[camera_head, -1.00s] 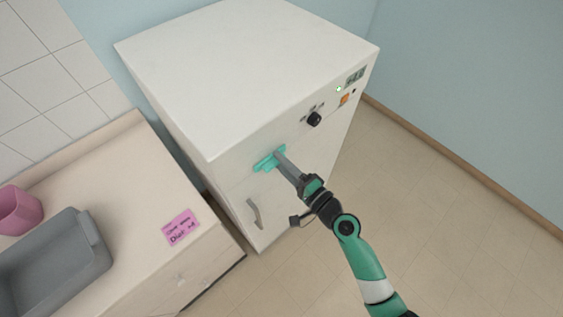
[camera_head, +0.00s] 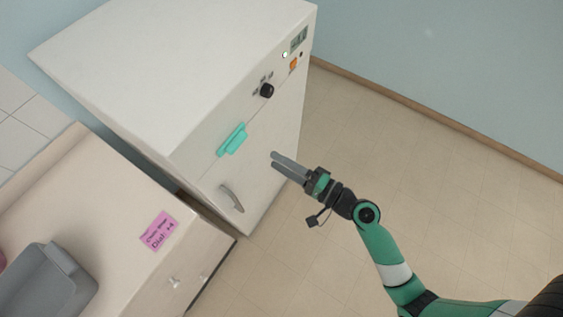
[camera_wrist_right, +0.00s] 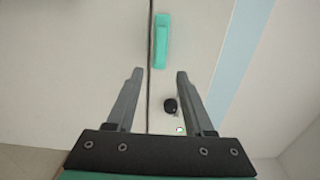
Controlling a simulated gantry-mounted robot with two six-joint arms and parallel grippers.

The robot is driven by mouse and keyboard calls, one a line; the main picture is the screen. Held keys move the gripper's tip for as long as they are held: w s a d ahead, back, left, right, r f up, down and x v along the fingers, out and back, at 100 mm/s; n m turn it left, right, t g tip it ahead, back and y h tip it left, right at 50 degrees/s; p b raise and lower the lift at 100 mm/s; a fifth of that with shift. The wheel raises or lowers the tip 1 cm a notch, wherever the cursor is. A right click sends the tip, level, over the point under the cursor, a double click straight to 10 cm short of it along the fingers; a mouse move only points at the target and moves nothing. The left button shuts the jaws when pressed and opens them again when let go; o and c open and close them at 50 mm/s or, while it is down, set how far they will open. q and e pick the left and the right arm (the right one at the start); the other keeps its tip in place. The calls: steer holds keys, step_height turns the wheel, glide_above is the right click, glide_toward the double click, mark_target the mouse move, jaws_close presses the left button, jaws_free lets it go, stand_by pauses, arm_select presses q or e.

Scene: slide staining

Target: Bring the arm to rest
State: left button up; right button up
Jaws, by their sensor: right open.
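My right gripper (camera_head: 273,160) is open and empty in front of the white cabinet (camera_head: 150,75), to the right of the teal handle piece (camera_head: 232,140) on its front. In the right wrist view the two fingers (camera_wrist_right: 159,72) stand apart with nothing between their tips. The teal piece (camera_wrist_right: 161,42) shows there beyond the fingertips, apart from them. My right arm (camera_head: 380,245) comes in from the lower right. My left gripper is not in view.
A grey handle (camera_head: 232,199), a black knob (camera_head: 267,90), an orange switch (camera_head: 293,65) and a display are on the cabinet front. The counter (camera_head: 95,190) at left bears a pink note (camera_head: 159,231) and a grey tray (camera_head: 45,285). Floor at right is clear.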

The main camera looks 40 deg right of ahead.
steer(key=shift+s, duration=0.1)
stand_by(0.5)
steer(key=w+a+r+n+t+y, duration=0.15)
steer(key=r+n, duration=0.25)
steer(key=r, duration=0.6)
steer(key=w+a+r+n+t+y, duration=0.1)
steer(key=w+a+r+n+y, duration=0.2)
steer(key=r, duration=0.8)
steer(key=w+a+r+n+t+y, duration=0.1)
steer(key=w+a+r+n+y, duration=0.2)
steer(key=r, duration=0.7)
steer(key=s+d+r+n+t+h, duration=0.3)
steer(key=s+r+h, duration=0.2)
steer(key=r, duration=0.5)
steer(key=s+d+r+n+t+h, duration=0.3)
steer(key=s+r+t+h, duration=0.15)
steer(key=r, duration=0.65)
step_height(320, 180, up, 21)
steer(key=g+p, duration=0.1)
steer(key=p, duration=2.1)
step_height(320, 180, down, 61)
steer(key=b, duration=6.1)
steer(key=shift+w+h, duration=0.15)
steer(key=shift+h, duration=0.15)
